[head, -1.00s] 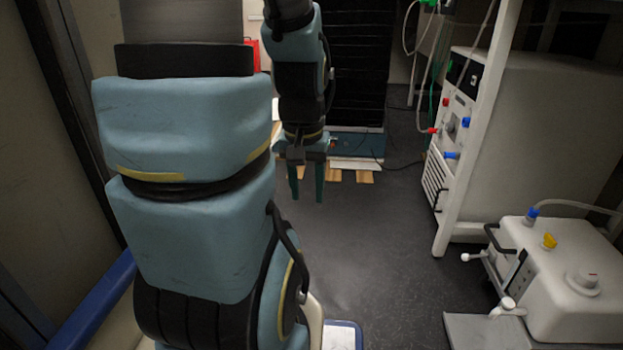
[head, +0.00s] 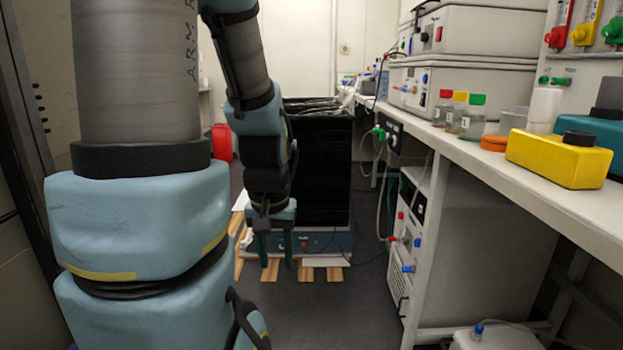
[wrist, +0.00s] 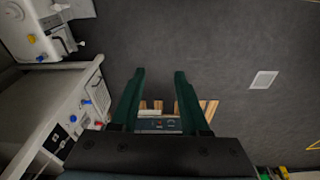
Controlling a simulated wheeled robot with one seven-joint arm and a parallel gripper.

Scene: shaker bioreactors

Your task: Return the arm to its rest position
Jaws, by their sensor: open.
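My gripper (head: 276,250) hangs down from my blue and black arm, left of centre in the head view. Its two dark green fingers are apart, with nothing between them. In the wrist view the open fingers (wrist: 158,95) point out over the grey floor, also with nothing held. The gripper is in the air in front of a black cabinet-like unit with a blue-grey base (head: 325,242).
A white bench (head: 570,195) runs along the right, with several capped bottles (head: 470,118) and a yellow box (head: 557,160) on it. White machines (head: 405,240) stand below it. Wooden slats (head: 322,265) lie under the black unit. The aisle floor (head: 340,310) is clear.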

